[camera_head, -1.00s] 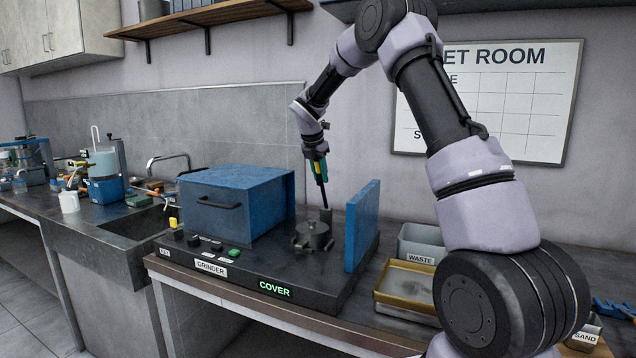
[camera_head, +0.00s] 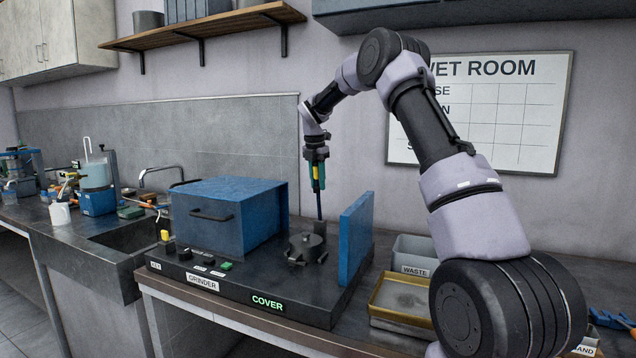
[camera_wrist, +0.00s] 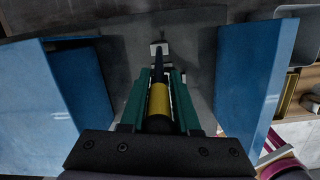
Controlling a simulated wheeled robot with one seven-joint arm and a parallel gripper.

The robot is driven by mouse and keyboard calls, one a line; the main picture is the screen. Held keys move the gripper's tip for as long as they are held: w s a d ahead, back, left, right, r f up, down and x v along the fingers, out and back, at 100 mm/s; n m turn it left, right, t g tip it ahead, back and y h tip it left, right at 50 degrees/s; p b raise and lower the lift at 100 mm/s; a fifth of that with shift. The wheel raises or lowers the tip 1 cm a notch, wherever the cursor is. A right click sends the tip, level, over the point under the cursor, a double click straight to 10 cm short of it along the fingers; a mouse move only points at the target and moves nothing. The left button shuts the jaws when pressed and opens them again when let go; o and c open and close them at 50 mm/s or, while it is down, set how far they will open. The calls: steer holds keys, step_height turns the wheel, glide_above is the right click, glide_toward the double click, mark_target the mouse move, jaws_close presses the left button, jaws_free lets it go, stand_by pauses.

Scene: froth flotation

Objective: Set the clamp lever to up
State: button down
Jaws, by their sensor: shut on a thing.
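The clamp lever is a dark rod (camera_head: 319,205) with a yellow grip (camera_wrist: 160,103). It rises from a small dark upright block (camera_head: 320,229) behind the round lidded grinding pot (camera_head: 305,247) on the grinder. In the head view the lever stands nearly upright. My gripper (camera_head: 317,178) comes down from above and is shut on the yellow grip. In the wrist view the green fingers (camera_wrist: 160,88) lie on both sides of it. The rod's far end meets a small pale and dark fitting (camera_wrist: 158,48). The exact joint is too small to tell.
The blue grinder housing (camera_head: 230,215) stands left of the lever and a blue upright panel (camera_head: 355,240) stands right, with my gripper between them. A waste bin (camera_head: 414,268) and a yellow-rimmed tray (camera_head: 402,313) sit farther right.

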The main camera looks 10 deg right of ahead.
steer(key=c, duration=0.7)
jaws_free()
steer(key=shift+w+a, duration=0.1)
steer(key=shift+w, duration=0.05)
steer(key=r, duration=0.3)
steer(key=s+r, duration=0.1)
steer(key=r, duration=0.3)
steer(key=a+r, duration=0.1)
steer(key=r, duration=0.2)
steer(key=shift+s+r, duration=0.2)
steer(key=shift+r, duration=0.05)
steer(key=shift+r, duration=0.1)
